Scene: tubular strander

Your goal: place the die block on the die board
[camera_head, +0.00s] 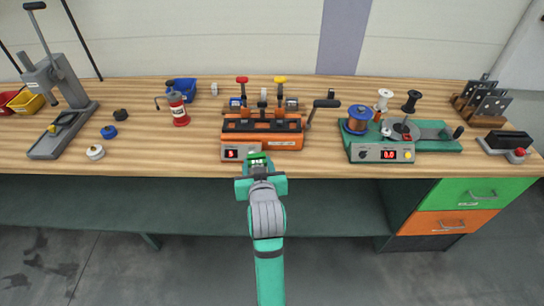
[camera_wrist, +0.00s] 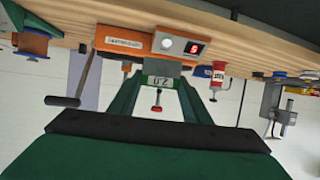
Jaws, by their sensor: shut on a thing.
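My gripper (camera_head: 260,163) is at the front edge of the bench, just in front of the orange machine. In the wrist view its two green fingers (camera_wrist: 157,90) are shut on a small grey block, the die block (camera_wrist: 158,69), with a label reading 2.0. The block is mostly hidden by my gripper in the head view. No thing is clearly marked as the die board. A wooden stand with upright grey holed plates (camera_head: 486,102) at the far right of the bench may be it, but I cannot tell for sure.
The orange machine (camera_head: 262,134) with red and yellow levers stands close ahead of my gripper. A green machine (camera_head: 430,136) with spools is to its right. A red bottle (camera_head: 178,109) and a grey press (camera_head: 68,95) are on the left. Bench between them is partly clear.

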